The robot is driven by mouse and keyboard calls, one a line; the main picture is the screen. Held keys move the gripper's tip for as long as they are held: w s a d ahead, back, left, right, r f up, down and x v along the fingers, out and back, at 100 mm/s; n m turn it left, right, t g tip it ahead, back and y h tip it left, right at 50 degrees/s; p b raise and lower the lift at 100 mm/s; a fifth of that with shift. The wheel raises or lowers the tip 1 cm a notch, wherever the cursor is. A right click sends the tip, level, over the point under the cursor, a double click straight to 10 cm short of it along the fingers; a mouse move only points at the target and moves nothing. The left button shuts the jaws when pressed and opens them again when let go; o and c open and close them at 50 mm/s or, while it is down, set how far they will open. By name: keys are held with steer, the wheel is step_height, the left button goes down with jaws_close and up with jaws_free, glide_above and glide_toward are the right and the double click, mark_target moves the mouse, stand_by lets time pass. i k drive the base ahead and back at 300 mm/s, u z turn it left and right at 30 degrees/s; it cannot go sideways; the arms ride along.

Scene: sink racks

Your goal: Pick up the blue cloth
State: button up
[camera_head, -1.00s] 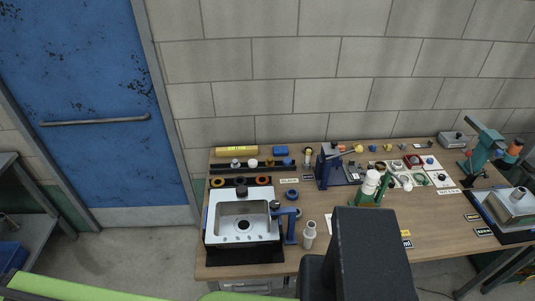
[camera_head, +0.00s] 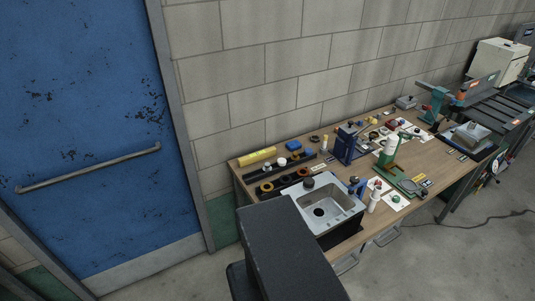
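A small blue item (camera_head: 293,145), which looks like the folded blue cloth, lies near the back edge of the wooden table, close to the wall. It sits just right of a yellow roll (camera_head: 257,155). It is too small in the view to make out its weave or folds. My gripper is not in view. A dark block that seems to be part of my own body covers the lower middle of the picture and hides the table's front left corner.
A blue press-like tool (camera_head: 344,145) and a green stand (camera_head: 400,178) stand farther right. A blue door (camera_head: 90,120) is at left. The floor at right is mostly clear.

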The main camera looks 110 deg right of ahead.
mark_target(294, 145)
steer(key=i, duration=0.75)
steer(key=z, duration=0.6)
steer(key=k, duration=0.1)
steer(key=z, duration=2.65)
steer(key=i, duration=2)
